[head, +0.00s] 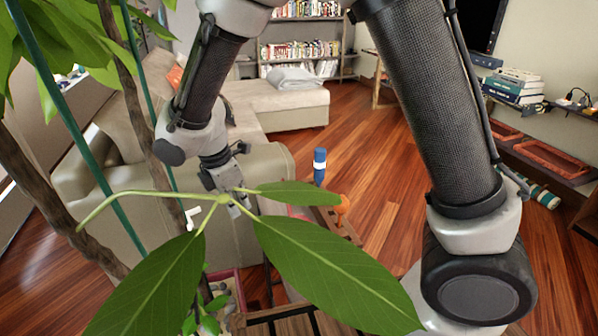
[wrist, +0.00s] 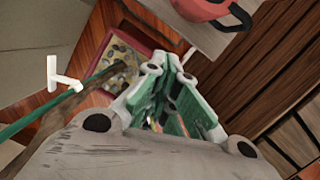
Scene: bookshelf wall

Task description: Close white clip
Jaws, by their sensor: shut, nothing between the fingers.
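In the head view the white clip (head: 191,216) is small, left of my gripper (head: 238,207) and partly behind leaves. My gripper is shut and empty, to the right of the clip and apart from it. In the wrist view its green-lined fingers (wrist: 172,70) point up the picture, and leaves partly cover it in the head view.
Large leaves (head: 325,265), a brown trunk and stakes crowd the head view's left and front. The plant pot with pebbles (wrist: 144,55) lies below the fingers. A wooden crate (head: 290,325), a blue bottle (head: 320,165) and a sofa (head: 270,105) are near. Open floor lies right.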

